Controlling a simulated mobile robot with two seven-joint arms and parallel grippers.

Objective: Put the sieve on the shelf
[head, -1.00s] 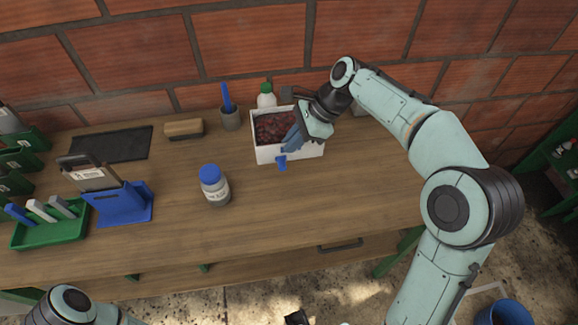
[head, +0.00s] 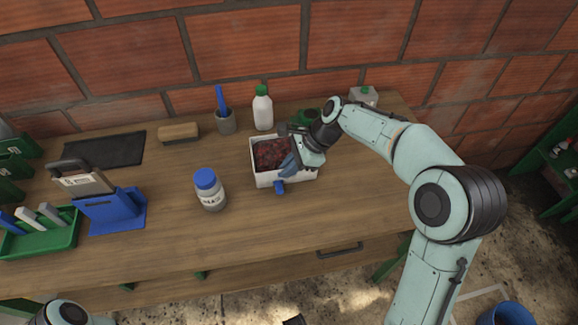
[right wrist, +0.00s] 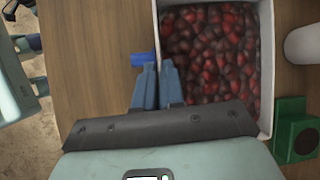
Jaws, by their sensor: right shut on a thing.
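My right gripper (head: 288,166) has its blue fingers shut on the wall of a white open box (head: 262,179) filled with dark red fruit. In the right wrist view the fingers (right wrist: 158,75) sit on either side of the box's left wall, one inside over the fruit (right wrist: 210,50). A blue tab (right wrist: 143,58) sticks out from that wall beside the fingers. I cannot pick out a sieve for certain. A green shelf unit (head: 558,155) with small items stands at the right edge. My left gripper is out of view; only a bit of that arm shows at bottom left.
On the wooden table (head: 280,225) stand a blue-capped jar (head: 210,192), a green-capped white bottle (head: 262,110), a cup with a blue-handled tool (head: 225,120), a brush (head: 179,132), a blue stand (head: 112,210) and a green tray (head: 42,238). The front middle is clear.

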